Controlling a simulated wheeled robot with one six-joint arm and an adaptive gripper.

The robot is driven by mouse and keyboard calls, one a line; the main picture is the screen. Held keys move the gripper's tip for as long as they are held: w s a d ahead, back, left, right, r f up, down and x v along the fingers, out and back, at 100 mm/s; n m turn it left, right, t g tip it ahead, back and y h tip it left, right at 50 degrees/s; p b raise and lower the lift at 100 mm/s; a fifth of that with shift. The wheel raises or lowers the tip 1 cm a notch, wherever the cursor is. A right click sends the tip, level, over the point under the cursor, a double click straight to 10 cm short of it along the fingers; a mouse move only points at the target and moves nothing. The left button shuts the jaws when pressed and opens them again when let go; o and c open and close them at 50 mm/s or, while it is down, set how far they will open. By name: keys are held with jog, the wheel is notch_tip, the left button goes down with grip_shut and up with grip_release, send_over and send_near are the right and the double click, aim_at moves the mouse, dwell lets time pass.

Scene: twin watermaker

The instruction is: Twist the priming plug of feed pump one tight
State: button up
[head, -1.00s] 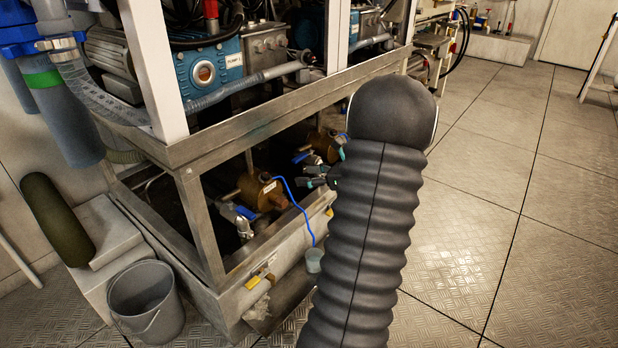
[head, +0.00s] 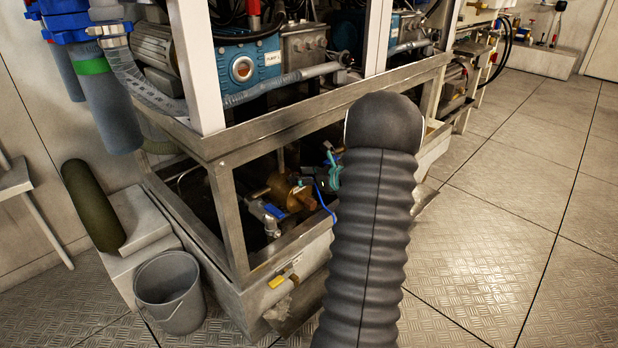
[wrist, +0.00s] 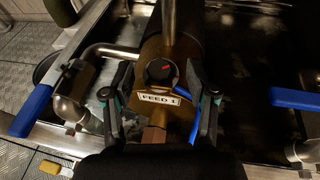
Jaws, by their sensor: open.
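In the wrist view the priming plug (wrist: 162,71) is a dark round cap with a red mark. It sits on top of the brass feed pump one (wrist: 152,50), just above a white "FEED 1" label (wrist: 158,97). My gripper (wrist: 160,76) is open, with one finger on each side of the plug and a visible gap to it on both sides. Height between the fingertips and the plug is hard to judge. In the head view the brass pump (head: 283,187) sits inside the lower frame, and my gripper (head: 332,168) shows just right of it, partly hidden by my arm.
Blue-handled valves (wrist: 33,110) stand left and right of the pump (wrist: 296,99). A blue tube (wrist: 194,131) runs by the right finger. Steel frame rails (head: 232,240) surround the pump bay. A grey bucket (head: 170,290) stands on the floor at left; floor at right is clear.

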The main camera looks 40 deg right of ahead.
jog(key=shift+w, duration=0.1)
grip_shut()
dwell(0.4)
jog(key=shift+a+f+m+h+b, duration=0.15)
jog(key=shift+a+m+h+b, duration=0.05)
jog(key=shift+m+h+b, duration=0.75)
jog(key=shift+a+r+m+t+h, duration=0.1)
jog(key=shift+r+m+t+h, duration=0.15)
jog(key=shift+m+h, duration=0.45)
jog(key=shift+a+f+m+h, duration=0.1)
jog(key=shift+a+m+h, duration=0.05)
jog(key=shift+m+h, duration=1.1)
grip_release()
jog(key=shift+m, duration=0.3)
